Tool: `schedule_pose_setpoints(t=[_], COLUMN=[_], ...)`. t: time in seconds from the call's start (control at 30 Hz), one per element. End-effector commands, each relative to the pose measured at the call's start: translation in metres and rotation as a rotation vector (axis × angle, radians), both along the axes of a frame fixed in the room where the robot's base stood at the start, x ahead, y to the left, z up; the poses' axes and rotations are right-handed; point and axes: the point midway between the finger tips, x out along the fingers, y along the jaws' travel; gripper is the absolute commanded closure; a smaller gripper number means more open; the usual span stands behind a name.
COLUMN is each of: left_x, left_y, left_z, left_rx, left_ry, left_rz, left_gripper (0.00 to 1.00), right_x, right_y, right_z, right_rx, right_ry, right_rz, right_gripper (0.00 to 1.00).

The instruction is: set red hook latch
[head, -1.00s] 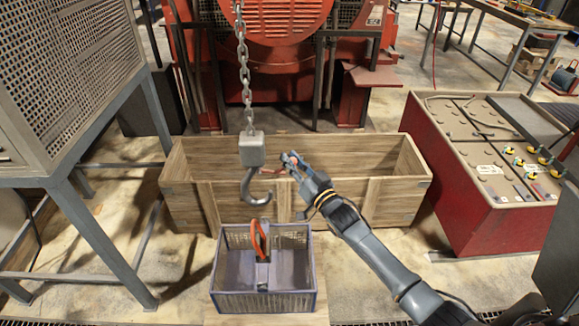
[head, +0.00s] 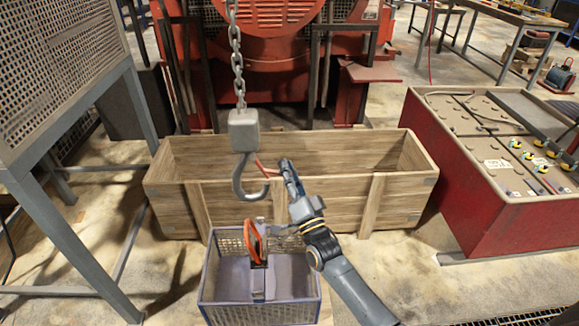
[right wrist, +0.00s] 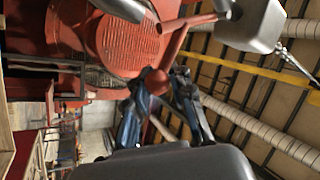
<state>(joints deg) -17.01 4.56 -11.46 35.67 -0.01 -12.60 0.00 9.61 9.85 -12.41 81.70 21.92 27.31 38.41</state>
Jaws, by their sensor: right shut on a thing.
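The grey crane hook (head: 245,188) hangs under a grey block (head: 243,131) on a chain. The thin red latch (head: 262,168) shows at the hook's mouth. In the right wrist view the latch is a red bar with a round knob (right wrist: 156,82). My right gripper (head: 286,170) is just right of the hook. In the right wrist view its fingers (right wrist: 160,92) are shut on the knob end of the latch. The latch's exact seat against the hook tip is too small to tell. My left gripper is not in view.
A long wooden crate (head: 225,212) lies behind. A red cabinet (head: 475,225) is at right, a grey metal frame (head: 55,235) at left.

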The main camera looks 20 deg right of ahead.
Motion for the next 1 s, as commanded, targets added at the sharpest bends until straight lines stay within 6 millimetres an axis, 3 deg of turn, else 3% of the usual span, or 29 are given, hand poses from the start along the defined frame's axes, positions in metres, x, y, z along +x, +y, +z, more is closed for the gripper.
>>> schedule_pose_setpoints(t=[0.03, 0.2, 0.87, 0.9, 1.0], left_x=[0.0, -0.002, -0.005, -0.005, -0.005], left_y=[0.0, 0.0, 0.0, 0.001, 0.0], left_z=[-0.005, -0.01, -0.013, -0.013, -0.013], left_rx=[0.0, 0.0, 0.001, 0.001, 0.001], left_ry=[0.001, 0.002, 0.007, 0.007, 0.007], left_rz=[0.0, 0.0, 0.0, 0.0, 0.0], left_gripper=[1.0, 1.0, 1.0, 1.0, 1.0], right_x=[-0.001, -0.001, 0.0, 0.0, 0.0], right_y=[0.003, 0.007, 0.013, 0.013, 0.013], right_z=[-0.012, -0.018, -0.023, -0.023, -0.023], right_rx=[-0.007, -0.009, -0.011, -0.011, -0.011], right_ry=[0.015, 0.017, 0.022, 0.022, 0.022], right_rz=[0.001, 0.001, 0.006, 0.006, 0.006], right_gripper=[1.0, 1.0, 1.0, 0.74, 0.55])
